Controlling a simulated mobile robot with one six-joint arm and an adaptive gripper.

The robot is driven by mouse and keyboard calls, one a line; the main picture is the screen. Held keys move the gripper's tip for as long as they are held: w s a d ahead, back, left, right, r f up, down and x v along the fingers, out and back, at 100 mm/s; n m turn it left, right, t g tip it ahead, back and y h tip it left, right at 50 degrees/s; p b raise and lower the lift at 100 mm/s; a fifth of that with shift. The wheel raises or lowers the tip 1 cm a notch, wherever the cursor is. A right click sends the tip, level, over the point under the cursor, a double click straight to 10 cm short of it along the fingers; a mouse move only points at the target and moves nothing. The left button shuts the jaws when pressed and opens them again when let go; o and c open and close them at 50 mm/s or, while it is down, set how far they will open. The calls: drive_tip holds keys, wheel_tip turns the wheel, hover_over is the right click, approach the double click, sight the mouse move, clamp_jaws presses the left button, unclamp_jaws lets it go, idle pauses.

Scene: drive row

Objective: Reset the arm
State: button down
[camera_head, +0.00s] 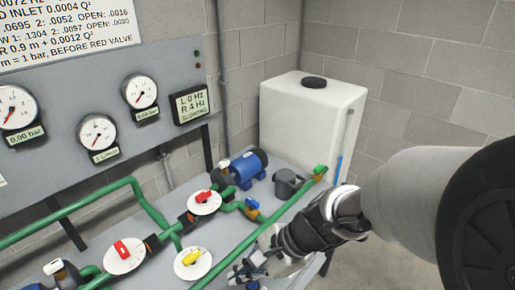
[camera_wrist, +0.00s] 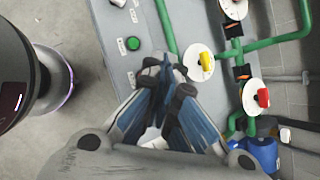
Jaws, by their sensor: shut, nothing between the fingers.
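My arm reaches in from the right in the head view. My gripper (camera_head: 250,268) is at the lower middle, over the front part of the bench. In the wrist view my gripper (camera_wrist: 166,75) has its fingers together with nothing between them. It points toward the grey panel with a green button (camera_wrist: 133,44) and the yellow-handled valve (camera_wrist: 206,61). I cannot tell how far the fingertips are from the bench surface.
Green pipes (camera_head: 240,247) run along the bench with red-handled valves (camera_head: 203,200) and a yellow-handled valve (camera_head: 193,261). A blue pump (camera_head: 247,166) and a white tank (camera_head: 310,120) stand at the back. Gauges (camera_head: 140,92) and a display (camera_head: 190,104) hang on the panel. Bare floor lies left in the wrist view.

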drive_tip(key=s+d+r+n+t+h, duration=0.2)
drive_tip(key=s+d+r+n, duration=0.3)
drive_tip(key=d, duration=0.4)
drive_tip(key=s+d+r+n+t+h, duration=0.2)
drive_tip(key=s+d+r+n+h, duration=0.2)
drive_tip(key=d+n, duration=0.4)
drive_tip(key=shift+s+d+r+t+h, duration=0.35)
drive_tip(key=shift+d+r+h, duration=0.25)
drive_tip(key=shift+h, duration=0.2)
drive_tip(key=shift+a, duration=0.2)
